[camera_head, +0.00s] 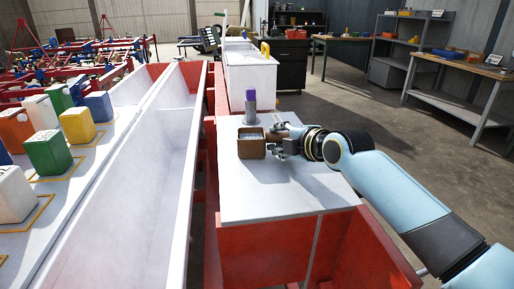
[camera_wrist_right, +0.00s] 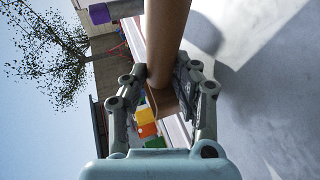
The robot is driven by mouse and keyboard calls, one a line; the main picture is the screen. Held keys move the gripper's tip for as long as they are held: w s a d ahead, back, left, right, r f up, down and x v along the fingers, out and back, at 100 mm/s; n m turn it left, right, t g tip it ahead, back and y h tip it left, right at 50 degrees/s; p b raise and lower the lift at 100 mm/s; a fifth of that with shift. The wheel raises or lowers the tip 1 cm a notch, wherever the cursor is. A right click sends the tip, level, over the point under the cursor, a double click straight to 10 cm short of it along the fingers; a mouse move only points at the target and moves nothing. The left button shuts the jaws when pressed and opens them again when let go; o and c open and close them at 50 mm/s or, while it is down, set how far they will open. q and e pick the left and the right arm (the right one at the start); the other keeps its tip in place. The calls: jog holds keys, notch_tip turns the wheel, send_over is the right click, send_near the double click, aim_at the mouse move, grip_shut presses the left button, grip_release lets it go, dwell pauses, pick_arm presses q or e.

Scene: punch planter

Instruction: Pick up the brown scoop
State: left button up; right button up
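The brown scoop (camera_head: 251,150) is at the white tabletop, its square, box-like bowl facing up with something pale inside. Its handle points right, toward my right gripper (camera_head: 282,140). In the right wrist view the brown handle (camera_wrist_right: 167,40) runs between the two fingers of my right gripper (camera_wrist_right: 163,78). A finger pad lies against each side of the handle, with no clear gap. I cannot tell whether the scoop rests on the tabletop or is slightly above it. My left gripper is out of view.
A grey cylinder with a purple top (camera_head: 250,106) stands just behind the scoop. A white bin (camera_head: 250,75) is farther back. A long white trough (camera_head: 165,150) runs along the left, with several coloured blocks (camera_head: 49,151) beyond it. The front of the white tabletop (camera_head: 260,195) is clear.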

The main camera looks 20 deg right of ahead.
grip_shut()
jog(key=r, duration=0.3)
jog(key=r+p, duration=0.1)
jog(key=shift+s+a+r, duration=0.15)
jog(key=shift+a+r, duration=0.1)
jog(key=shift+r, duration=0.1)
jog(key=s+a+r+p, duration=0.1)
jog(key=s+a+r, duration=0.5)
jog(key=a, duration=0.3)
jog(key=shift+s+r, duration=0.15)
